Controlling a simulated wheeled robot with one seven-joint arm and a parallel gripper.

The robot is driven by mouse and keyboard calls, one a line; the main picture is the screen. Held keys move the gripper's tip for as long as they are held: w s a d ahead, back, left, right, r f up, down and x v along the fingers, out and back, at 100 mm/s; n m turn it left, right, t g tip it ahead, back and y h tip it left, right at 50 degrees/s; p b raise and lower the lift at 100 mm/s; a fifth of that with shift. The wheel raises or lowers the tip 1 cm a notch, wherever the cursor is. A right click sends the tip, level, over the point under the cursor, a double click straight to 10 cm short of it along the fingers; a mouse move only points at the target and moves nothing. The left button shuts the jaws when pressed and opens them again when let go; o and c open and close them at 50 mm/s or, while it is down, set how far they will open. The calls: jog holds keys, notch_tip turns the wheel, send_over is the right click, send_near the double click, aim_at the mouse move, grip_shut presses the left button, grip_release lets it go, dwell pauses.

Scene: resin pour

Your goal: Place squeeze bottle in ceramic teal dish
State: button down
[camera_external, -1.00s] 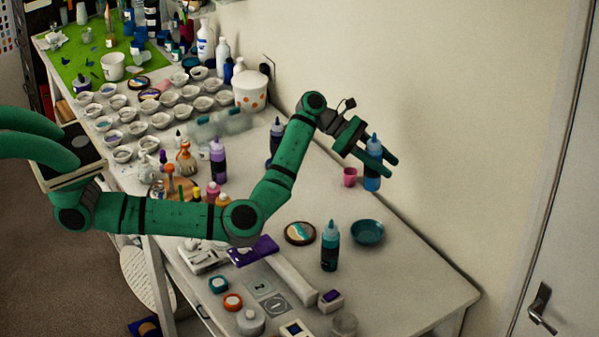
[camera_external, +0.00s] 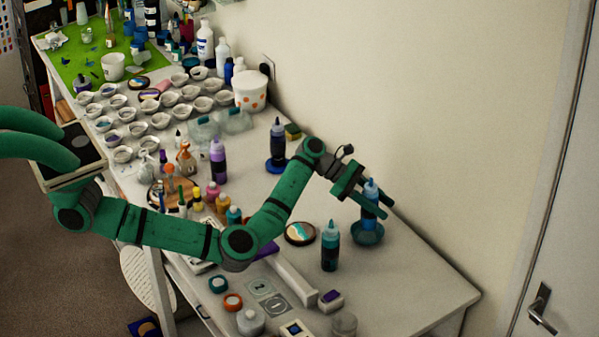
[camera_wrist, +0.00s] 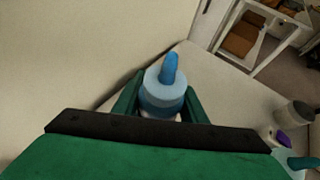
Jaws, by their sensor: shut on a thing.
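A blue squeeze bottle (camera_external: 369,198) stands upright between the fingers of my gripper (camera_external: 372,203). My gripper is shut on it. In the wrist view the bottle's blue cap and nozzle (camera_wrist: 167,80) rise between the two green fingers (camera_wrist: 158,102). The teal dish (camera_external: 368,237) is on the table right below the bottle, and the bottle's lower part overlaps it in the external view. I cannot tell whether the bottle's base touches the dish.
A dark teal squeeze bottle (camera_external: 330,247) stands close left of the dish. A round coaster (camera_external: 300,233) lies farther left. The wall (camera_external: 450,150) is close behind. The table's right front (camera_external: 430,290) is clear.

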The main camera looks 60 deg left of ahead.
jog(key=shift+f, duration=1.85)
jog(key=shift+f, duration=0.1)
jog(key=c, duration=1.1)
grip_release()
jog(key=v, duration=1.2)
